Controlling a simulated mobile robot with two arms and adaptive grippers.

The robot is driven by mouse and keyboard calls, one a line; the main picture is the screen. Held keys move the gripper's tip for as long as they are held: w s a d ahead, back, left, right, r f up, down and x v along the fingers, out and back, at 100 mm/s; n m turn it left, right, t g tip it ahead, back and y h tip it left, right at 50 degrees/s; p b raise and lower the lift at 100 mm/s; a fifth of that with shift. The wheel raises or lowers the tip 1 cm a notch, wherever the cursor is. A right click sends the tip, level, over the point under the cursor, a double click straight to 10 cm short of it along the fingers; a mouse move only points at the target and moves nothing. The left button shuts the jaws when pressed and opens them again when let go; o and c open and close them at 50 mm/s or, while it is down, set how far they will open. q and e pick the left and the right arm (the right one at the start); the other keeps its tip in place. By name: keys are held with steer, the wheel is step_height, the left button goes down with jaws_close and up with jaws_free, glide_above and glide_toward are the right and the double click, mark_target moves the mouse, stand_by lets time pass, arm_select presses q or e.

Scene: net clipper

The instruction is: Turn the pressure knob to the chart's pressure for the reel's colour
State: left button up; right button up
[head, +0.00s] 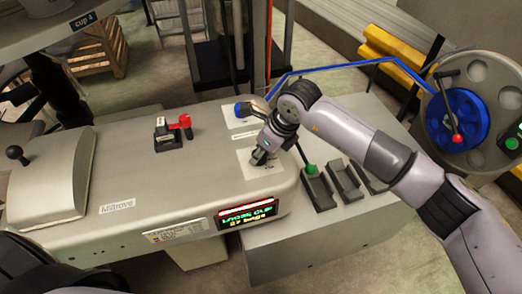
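The reel (462,113) at the upper right is blue, with a red-knobbed crank in front. A blue line runs left from it to the machine top. I cannot tell which control is the pressure knob. A small label with coloured print (180,231) on the front may be the chart; it is unreadable. My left gripper is not in view.
A red-handled device (173,132) stands on the machine top. A lit display (248,213) is on the front edge. Black holders (343,178), one with a green-topped tool (311,170), lie right of my gripper. A lidded housing (45,175) is at left.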

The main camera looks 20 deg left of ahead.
steer(key=shift+f+m+t+b, duration=0.15)
steer(key=shift+m+t+b, duration=0.15)
steer(key=shift+m+b, duration=0.45)
steer(key=m+t+b, duration=0.1)
steer(key=m+b, duration=0.2)
steer(key=b, duration=0.1)
steer(key=m+t+h+b, duration=0.1)
steer(key=m+b, duration=0.2)
steer(key=b, duration=0.1)
steer(key=shift+s+a+f+b, duration=0.1)
steer(key=shift+s+a+b, duration=0.05)
steer(key=shift+b, duration=0.25)
steer(key=shift+r+m+h+b, duration=0.2)
steer(key=shift+m+h+b, duration=0.5)
steer(key=shift+m+b, duration=0.6)
steer(key=o, duration=1.2)
steer(key=shift+c, duration=0.2)
steer(key=shift+r, duration=0.1)
